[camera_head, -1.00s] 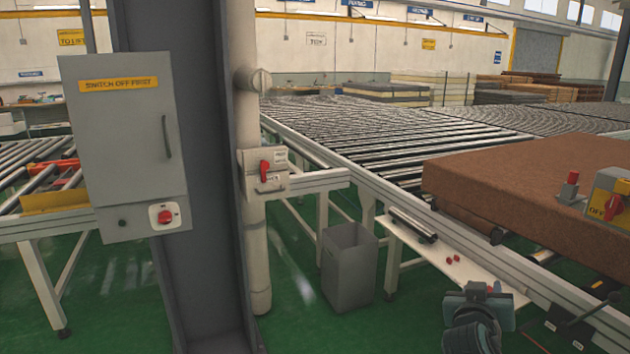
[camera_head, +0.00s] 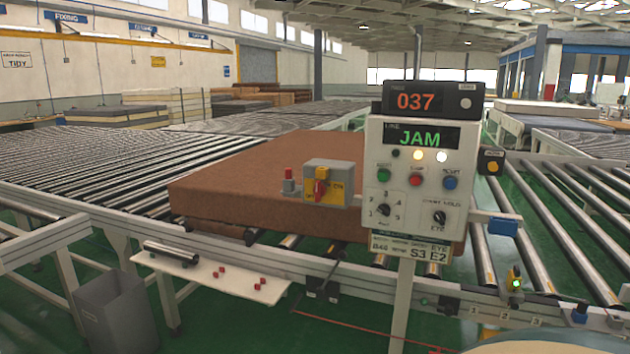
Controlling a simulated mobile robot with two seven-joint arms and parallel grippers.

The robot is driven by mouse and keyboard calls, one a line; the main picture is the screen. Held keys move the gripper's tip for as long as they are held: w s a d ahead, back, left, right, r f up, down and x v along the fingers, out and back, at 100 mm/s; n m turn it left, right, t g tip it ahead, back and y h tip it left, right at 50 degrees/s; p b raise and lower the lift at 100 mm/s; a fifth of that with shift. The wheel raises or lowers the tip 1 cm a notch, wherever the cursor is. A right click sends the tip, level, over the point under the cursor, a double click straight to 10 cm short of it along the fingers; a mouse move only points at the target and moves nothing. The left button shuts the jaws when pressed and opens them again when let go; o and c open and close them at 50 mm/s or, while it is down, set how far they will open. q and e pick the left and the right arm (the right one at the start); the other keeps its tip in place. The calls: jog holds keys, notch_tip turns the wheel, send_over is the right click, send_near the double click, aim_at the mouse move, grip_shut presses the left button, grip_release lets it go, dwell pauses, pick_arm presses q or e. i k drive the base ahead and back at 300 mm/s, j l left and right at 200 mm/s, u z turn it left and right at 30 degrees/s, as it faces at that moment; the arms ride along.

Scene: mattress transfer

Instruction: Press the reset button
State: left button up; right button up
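A white control panel (camera_head: 412,165) stands on a post at the right of centre. Its screen (camera_head: 422,137) reads JAM in green. Below the screen are a green button (camera_head: 383,175), a red button (camera_head: 415,176) and a blue button (camera_head: 450,182) in a row. The small labels above them are too blurred to read surely. A lit yellow lamp and white lamp sit between screen and buttons. Neither of my grippers shows in the view now.
A brown mattress (camera_head: 250,170) lies on the roller conveyor behind the panel. A grey box with a red and yellow switch (camera_head: 325,182) stands left of the panel. A white shelf (camera_head: 190,268) holds small red pieces. A grey bin (camera_head: 117,312) stands lower left.

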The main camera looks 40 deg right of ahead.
aim_at(450, 184)
jog(key=z, duration=2.05)
